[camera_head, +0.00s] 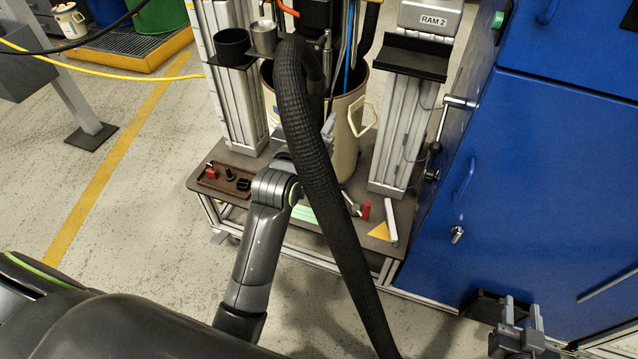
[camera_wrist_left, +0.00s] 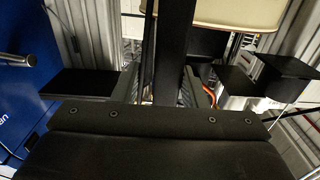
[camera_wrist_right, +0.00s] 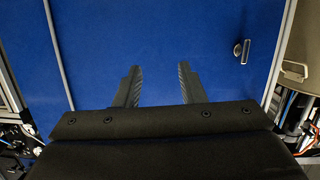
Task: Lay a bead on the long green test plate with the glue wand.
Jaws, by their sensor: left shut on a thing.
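The long green test plate (camera_head: 304,214) lies on the dark bench shelf, partly covered by the thick black hose (camera_head: 325,190). My left gripper (camera_head: 326,128) reaches to the drum front, mostly hidden behind the hose. In the left wrist view its jaws (camera_wrist_left: 166,92) are shut on a dark upright thing (camera_wrist_left: 176,40); whether this is the glue wand or its hose I cannot tell. No wand nozzle can be made out. My right gripper (camera_head: 522,312) is open and empty at the lower right; its spread fingers (camera_wrist_right: 158,80) face the blue cabinet in the right wrist view.
A cream drum (camera_head: 345,150) stands between two aluminium posts. A red cylinder (camera_head: 366,211) and a yellow triangle (camera_head: 380,231) lie at the right. A blue cabinet (camera_head: 545,150) bounds the right side.

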